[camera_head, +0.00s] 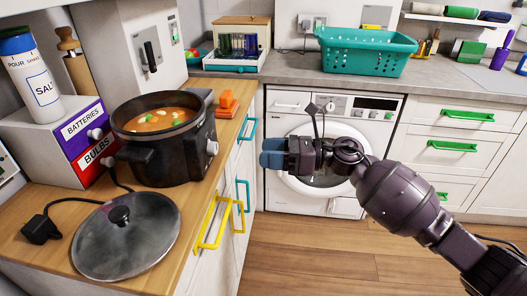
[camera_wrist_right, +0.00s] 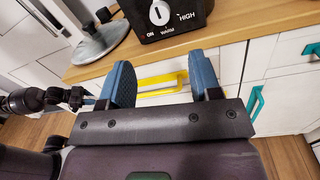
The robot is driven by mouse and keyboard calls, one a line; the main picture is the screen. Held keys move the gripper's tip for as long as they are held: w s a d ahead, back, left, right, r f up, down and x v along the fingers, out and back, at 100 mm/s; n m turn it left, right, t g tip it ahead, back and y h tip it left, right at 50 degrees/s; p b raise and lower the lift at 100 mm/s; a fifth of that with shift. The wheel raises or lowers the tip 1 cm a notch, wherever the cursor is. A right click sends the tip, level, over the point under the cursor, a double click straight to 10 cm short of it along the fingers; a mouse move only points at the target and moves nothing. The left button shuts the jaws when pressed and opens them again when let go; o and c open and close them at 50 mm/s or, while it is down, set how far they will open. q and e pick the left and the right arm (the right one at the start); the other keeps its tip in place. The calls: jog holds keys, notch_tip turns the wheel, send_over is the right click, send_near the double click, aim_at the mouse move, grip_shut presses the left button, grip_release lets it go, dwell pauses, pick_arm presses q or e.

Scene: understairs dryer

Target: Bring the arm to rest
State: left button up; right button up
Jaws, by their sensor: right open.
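My right arm reaches in from the lower right in the head view. My right gripper (camera_head: 272,156) is held in the air in front of the white front-loading machine (camera_head: 283,125), pointing left toward the wooden counter. In the right wrist view, the blue fingers of my right gripper (camera_wrist_right: 164,82) stand wide apart with nothing between them. Beyond them are a yellow drawer handle (camera_wrist_right: 160,84) and the counter edge. The fingers look apart from the handle.
A slow cooker (camera_head: 172,165) of soup stands on the left counter (camera_head: 210,160), its glass lid (camera_head: 126,240) lying in front. Yellow handles (camera_head: 212,226) stick out below the counter edge. A teal basket (camera_head: 366,52) sits on the back counter. The wooden floor (camera_head: 310,268) is clear.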

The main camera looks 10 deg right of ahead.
jog(key=w+d+r+m+t, duration=0.25)
jog(key=r+m+t, duration=0.45)
jog(key=m, duration=0.7)
jog(key=s+d+f+m+t+h+p, duration=0.1)
jog(key=s+d+f+m+h+p, duration=0.15)
jog(key=s+f+m+h, duration=0.55)
jog(key=s+d+f+m+t+h+p, duration=0.15)
jog(key=s+d+f+m, duration=0.25)
jog(key=m, duration=0.7)
jog(key=s+d+f+m+t+h+p, duration=0.2)
jog(key=s+d+f+m+h, duration=0.3)
jog(key=m, duration=0.5)
pick_arm(q)
notch_tip(320, 180, up, 8)
jog(key=t+p, duration=0.1)
jog(key=p, duration=0.2)
jog(key=shift+w, duration=0.4)
pick_arm(e)
jog(key=s+d+f+m+g+h, duration=0.1)
jog(key=s+f, duration=0.2)
jog(key=s, duration=0.4)
jog(key=s+f+m+g+h, duration=0.1)
jog(key=s+f, duration=0.3)
jog(key=s, duration=0.4)
jog(key=s+d+f+m+g+h, duration=0.1)
jog(key=s+f+m+g, duration=0.1)
jog(key=s, duration=0.6)
jog(key=shift+s+d+f+m+g, duration=0.15)
jog(key=shift+d+f+m+g, duration=0.25)
jog(key=shift+f+g, duration=0.25)
